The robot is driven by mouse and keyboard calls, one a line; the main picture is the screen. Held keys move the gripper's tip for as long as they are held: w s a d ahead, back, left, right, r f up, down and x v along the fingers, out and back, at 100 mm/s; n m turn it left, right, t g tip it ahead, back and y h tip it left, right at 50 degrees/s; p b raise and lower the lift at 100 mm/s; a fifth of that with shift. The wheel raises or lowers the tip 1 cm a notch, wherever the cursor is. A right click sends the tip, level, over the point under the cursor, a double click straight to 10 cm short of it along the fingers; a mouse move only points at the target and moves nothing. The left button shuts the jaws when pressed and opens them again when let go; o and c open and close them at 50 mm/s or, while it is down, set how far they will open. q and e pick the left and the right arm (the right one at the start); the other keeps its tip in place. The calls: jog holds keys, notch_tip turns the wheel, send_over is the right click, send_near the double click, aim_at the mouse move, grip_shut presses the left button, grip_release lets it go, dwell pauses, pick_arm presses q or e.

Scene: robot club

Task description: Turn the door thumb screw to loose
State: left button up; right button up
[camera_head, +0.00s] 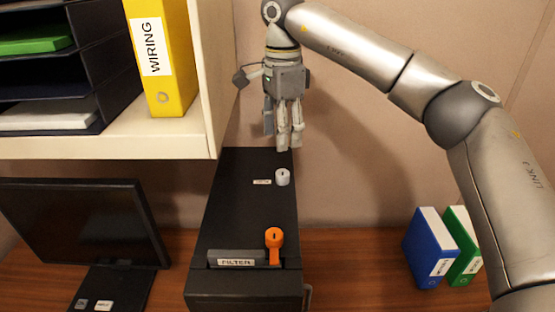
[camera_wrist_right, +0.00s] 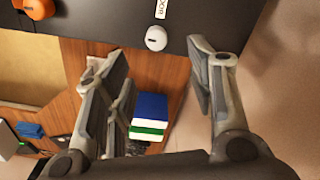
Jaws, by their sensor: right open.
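A long black box (camera_head: 240,200) lies on the desk with a FILTER label at its near end. A small white knob (camera_head: 282,177) sits on its top beside a small label (camera_head: 262,182); the knob also shows in the right wrist view (camera_wrist_right: 156,38). An orange knob (camera_head: 274,237) with a tab sits nearer the front and shows at the wrist view's upper left (camera_wrist_right: 38,8). My right gripper (camera_head: 284,142) is open and empty, fingers down, above the box's far end beyond the white knob. My left gripper is out of view.
A shelf with a yellow WIRING binder (camera_head: 165,60) overhangs close to the box's left. A monitor (camera_head: 80,230) stands at left. Blue (camera_head: 430,250) and green (camera_head: 463,250) binders stand at right. The desk (camera_head: 345,270) right of the box is clear.

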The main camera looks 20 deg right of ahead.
jog(key=p, duration=0.1)
send_over(283, 172)
jog(key=f, duration=0.4)
jog(key=shift+s, duration=0.35)
jog(key=f, duration=0.1)
jog(key=f+p, duration=0.1)
jog(key=f, duration=0.1)
jog(key=f+p, duration=0.1)
jog(key=f, duration=0.1)
jog(key=shift+w+f, duration=0.15)
jog(key=shift+w, duration=0.25)
jog(key=shift+s+f, duration=0.1)
jog(key=shift+f, duration=0.15)
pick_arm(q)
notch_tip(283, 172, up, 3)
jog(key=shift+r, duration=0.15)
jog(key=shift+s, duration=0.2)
pick_arm(e)
jog(key=shift+c, duration=0.6)
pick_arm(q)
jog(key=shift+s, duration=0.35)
pick_arm(e)
jog(key=c, duration=1)
